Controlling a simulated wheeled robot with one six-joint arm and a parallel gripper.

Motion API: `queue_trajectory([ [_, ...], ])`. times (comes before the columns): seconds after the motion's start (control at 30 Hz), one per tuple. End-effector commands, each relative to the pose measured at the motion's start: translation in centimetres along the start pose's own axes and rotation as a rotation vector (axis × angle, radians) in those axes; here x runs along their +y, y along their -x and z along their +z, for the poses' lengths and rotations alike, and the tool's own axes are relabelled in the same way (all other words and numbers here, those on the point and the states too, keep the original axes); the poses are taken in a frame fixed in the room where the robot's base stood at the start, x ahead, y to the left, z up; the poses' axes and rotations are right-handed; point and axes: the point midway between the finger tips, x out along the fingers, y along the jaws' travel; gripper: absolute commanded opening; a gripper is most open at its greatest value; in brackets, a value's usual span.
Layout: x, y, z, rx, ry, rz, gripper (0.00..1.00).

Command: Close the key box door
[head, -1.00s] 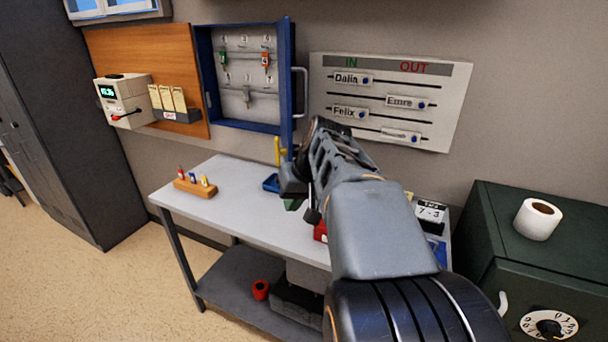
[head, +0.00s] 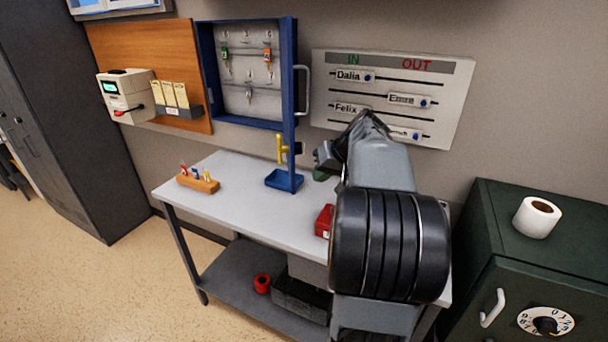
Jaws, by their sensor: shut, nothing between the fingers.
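The key box (head: 246,124) is a blue-framed cabinet on the wall, with keys on hooks inside. Its blue door (head: 289,90) stands open, swung out from the right side and seen nearly edge-on. A pale handle (head: 304,90) shows on the door's right face. My gripper (head: 322,155) is shut and empty, to the right of the door's lower part, with a small visible gap. My arm hides part of the gripper, so its fingertips show poorly.
A table (head: 240,205) below holds a wooden key block (head: 198,182), a blue tray (head: 280,182) and a red object (head: 324,220). An IN/OUT board (head: 455,100) hangs behind my arm. A green safe (head: 500,225) stands at right.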

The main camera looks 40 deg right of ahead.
Motion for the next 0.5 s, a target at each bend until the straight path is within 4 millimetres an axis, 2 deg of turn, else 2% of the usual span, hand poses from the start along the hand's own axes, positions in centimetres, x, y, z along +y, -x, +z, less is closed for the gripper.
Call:
queue_trajectory([
  [0.03, -0.3, -0.6, 0.0, -0.003, 0.001, -0.001, 0.00],
  [0.2, -2.4, -1.4, -0.1, -0.001, 0.003, -0.001, 0.00],
  [0.5, -3.5, -2.2, 0.0, -0.001, 0.000, 0.001, 0.00],
])
